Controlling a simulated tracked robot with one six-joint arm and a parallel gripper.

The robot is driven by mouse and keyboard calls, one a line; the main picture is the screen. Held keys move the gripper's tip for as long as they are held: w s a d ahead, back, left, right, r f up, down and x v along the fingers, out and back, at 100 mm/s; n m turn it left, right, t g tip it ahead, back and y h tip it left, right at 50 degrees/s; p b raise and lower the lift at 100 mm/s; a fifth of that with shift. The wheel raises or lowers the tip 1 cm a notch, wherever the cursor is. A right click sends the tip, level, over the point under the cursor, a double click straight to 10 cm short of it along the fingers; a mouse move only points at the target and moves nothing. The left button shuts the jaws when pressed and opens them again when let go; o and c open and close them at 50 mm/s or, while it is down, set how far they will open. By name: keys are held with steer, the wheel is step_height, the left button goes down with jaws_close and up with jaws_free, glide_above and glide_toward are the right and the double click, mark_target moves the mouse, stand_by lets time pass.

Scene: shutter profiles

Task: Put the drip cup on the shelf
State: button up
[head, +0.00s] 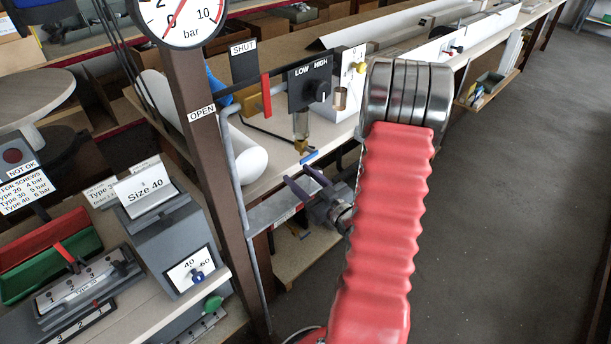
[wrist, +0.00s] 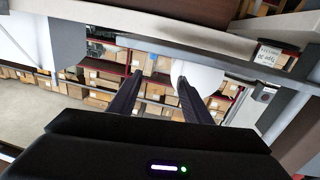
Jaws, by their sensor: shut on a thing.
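My gripper (head: 298,174) is at the end of my red arm, near the edge of the pale bench. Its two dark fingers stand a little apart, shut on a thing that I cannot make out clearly. In the wrist view my gripper (wrist: 160,66) shows the same gap, with background boxes visible through it. The drip cup is not clearly seen in either view. A filter bowl (head: 300,124) with a brass drain (head: 301,146) hangs above the fingertips. A blue strip (head: 309,157) lies just beyond them. The pale bench shelf (head: 277,171) runs behind.
A brown post (head: 206,150) with a gauge (head: 181,12) and a grey pipe stand left of my gripper. A white cylinder (head: 245,155) lies behind them. A Size 40 block (head: 180,245) stands at the lower left. The floor (head: 500,200) is clear on the right.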

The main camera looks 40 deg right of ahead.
steer(key=o, duration=1.2)
steer(key=shift+c, duration=0.2)
steer(key=s, duration=1.2)
steer(key=shift+a, duration=0.15)
steer(key=shift+f, duration=0.2)
